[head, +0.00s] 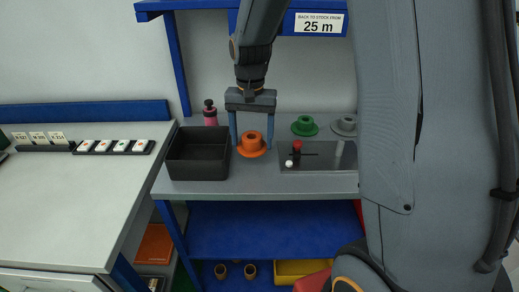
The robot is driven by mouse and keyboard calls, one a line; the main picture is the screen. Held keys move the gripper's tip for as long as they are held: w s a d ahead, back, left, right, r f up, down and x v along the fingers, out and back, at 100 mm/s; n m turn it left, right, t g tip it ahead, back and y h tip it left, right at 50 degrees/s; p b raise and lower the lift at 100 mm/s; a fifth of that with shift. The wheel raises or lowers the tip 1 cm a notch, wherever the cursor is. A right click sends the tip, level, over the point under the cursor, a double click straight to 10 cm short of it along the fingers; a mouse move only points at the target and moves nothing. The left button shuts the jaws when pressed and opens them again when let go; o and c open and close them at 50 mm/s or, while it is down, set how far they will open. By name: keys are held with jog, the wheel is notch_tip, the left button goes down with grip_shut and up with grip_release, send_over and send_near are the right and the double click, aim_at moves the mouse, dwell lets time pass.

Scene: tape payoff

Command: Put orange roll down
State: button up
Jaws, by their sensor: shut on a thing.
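An orange roll (252,146) with a flared base is between the two blue fingers of my gripper (251,141) in the head view. My gripper points straight down and is shut on the roll. The roll is over the grey bench (220,188), just right of a black bin. Whether its base touches the bench I cannot tell from this view.
The open black bin (198,154) stands left of the roll, close to the left finger. A grey plate with a red knob (297,146) lies close on the right. A green roll (305,126), a grey roll (344,125) and a pink bottle (210,113) stand behind.

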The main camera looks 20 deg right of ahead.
aim_at(253, 163)
jog(key=shift+f+p, duration=0.5)
jog(key=shift+f, duration=2.35)
jog(key=o, duration=0.9)
jog(key=shift+f, duration=0.1)
jog(key=shift+o, duration=0.2)
